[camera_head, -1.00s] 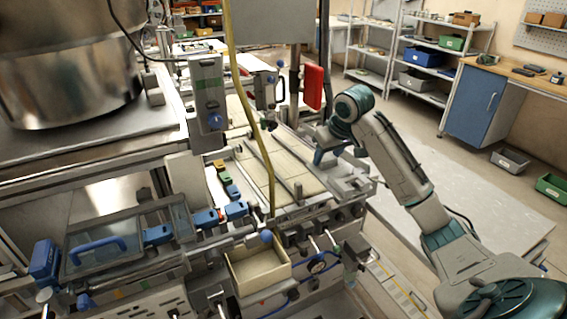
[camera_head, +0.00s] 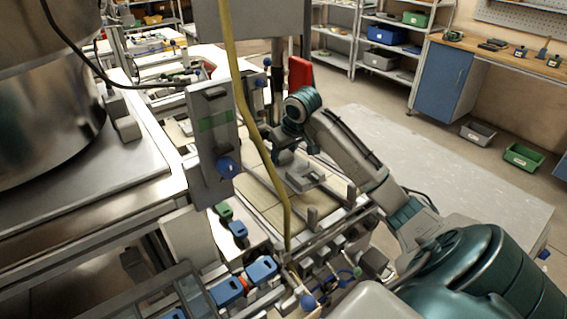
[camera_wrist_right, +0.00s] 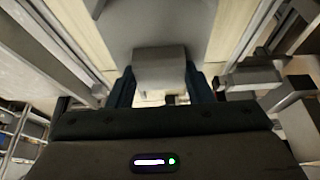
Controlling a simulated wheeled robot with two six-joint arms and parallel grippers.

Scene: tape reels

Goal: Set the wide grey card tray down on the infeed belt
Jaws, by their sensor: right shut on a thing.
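The wide grey card tray (camera_head: 306,174) is over the beige infeed belt (camera_head: 262,203) in the head view. My right gripper (camera_head: 286,157) is shut on the tray's raised grip block. In the right wrist view the block (camera_wrist_right: 160,66) sits between the two dark fingers, and the flat grey tray (camera_wrist_right: 160,22) extends beyond it. Pale strips of the belt (camera_wrist_right: 233,32) show on both sides of the tray. I cannot tell whether the tray touches the belt or hangs just above it. My left gripper is not in view.
Metal rails (camera_head: 268,178) run along the belt. A yellow hose (camera_head: 246,110) hangs in front of it. A grey control post with a blue knob (camera_head: 228,167) stands left, and a red panel (camera_head: 300,73) behind. Blue clamps (camera_head: 262,269) line the near left.

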